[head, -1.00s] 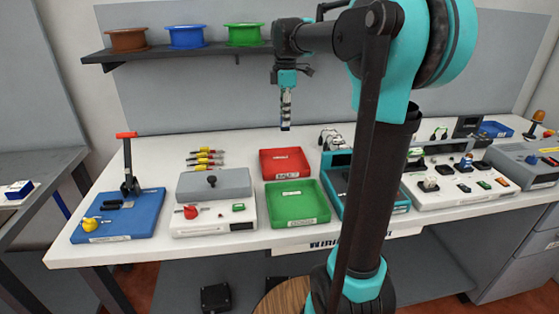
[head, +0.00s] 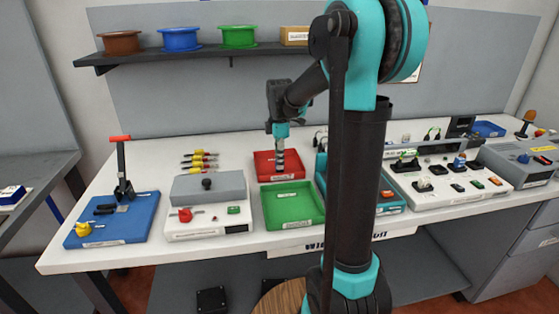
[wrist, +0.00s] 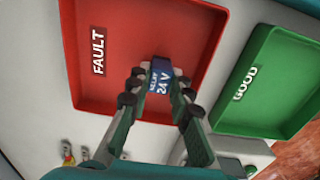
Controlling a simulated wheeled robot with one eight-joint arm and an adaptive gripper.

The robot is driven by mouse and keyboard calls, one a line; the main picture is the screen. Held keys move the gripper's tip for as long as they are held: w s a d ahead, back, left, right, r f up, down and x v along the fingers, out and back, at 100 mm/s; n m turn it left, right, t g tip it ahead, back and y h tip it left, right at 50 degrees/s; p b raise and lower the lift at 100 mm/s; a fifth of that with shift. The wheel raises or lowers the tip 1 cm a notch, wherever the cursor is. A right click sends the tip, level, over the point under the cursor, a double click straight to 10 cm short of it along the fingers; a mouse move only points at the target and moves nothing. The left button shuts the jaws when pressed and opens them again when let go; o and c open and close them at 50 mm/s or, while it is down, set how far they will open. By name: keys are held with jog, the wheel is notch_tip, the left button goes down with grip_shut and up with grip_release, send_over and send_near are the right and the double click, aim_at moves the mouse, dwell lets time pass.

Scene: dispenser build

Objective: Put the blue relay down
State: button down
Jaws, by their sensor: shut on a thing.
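The blue relay (wrist: 161,78), marked 24V, is between the fingertips of my gripper (wrist: 160,90) in the wrist view. My gripper is shut on it. The relay is over the red tray (wrist: 205,15), which is labelled FAULT. In the head view my gripper (head: 280,165) points down at the red tray (head: 262,172), inside its outline. The relay is too small to make out there. I cannot tell whether the relay touches the tray floor.
The green tray (head: 293,222), labelled GOOD in the wrist view, lies in front of the red one and looks empty. A grey box unit (head: 207,187) stands to the left, and a teal device (head: 391,203) to the right. Yellow-red connectors (head: 200,160) lie behind left.

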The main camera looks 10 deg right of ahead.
jog(key=shift+f, duration=0.15)
jog(key=c, duration=1.4)
grip_release()
notch_tip(320, 180, up, 12)
